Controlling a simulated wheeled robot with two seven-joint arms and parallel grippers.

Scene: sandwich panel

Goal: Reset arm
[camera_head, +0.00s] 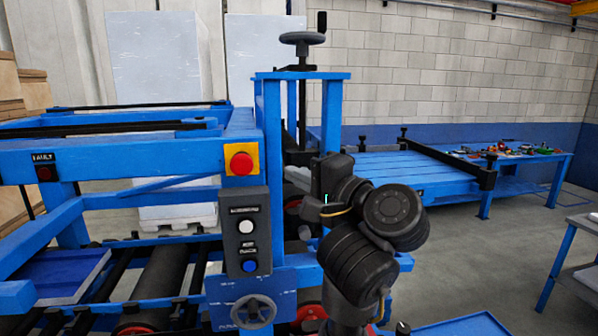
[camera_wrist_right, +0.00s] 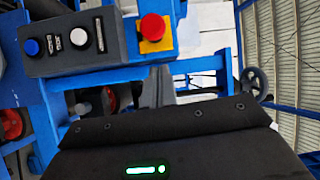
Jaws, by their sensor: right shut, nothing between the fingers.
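My right arm (camera_head: 350,250) is raised in front of the blue machine (camera_head: 150,155), with its elbow bent. My right gripper (camera_head: 291,174) points left toward the machine, just right of the control box (camera_head: 248,238). In the right wrist view the grey fingers of this gripper (camera_wrist_right: 158,82) are together and empty. They lie below the red button (camera_wrist_right: 153,27) in that picture and appear apart from it. My left arm and gripper are not in view.
The control box has a white button (camera_head: 246,227) and a blue button (camera_head: 250,265), with a red button (camera_head: 241,163) above. A handwheel (camera_head: 302,38) tops the machine's post. A blue table (camera_head: 390,172) stands behind right. Grey floor (camera_head: 480,250) is open at right.

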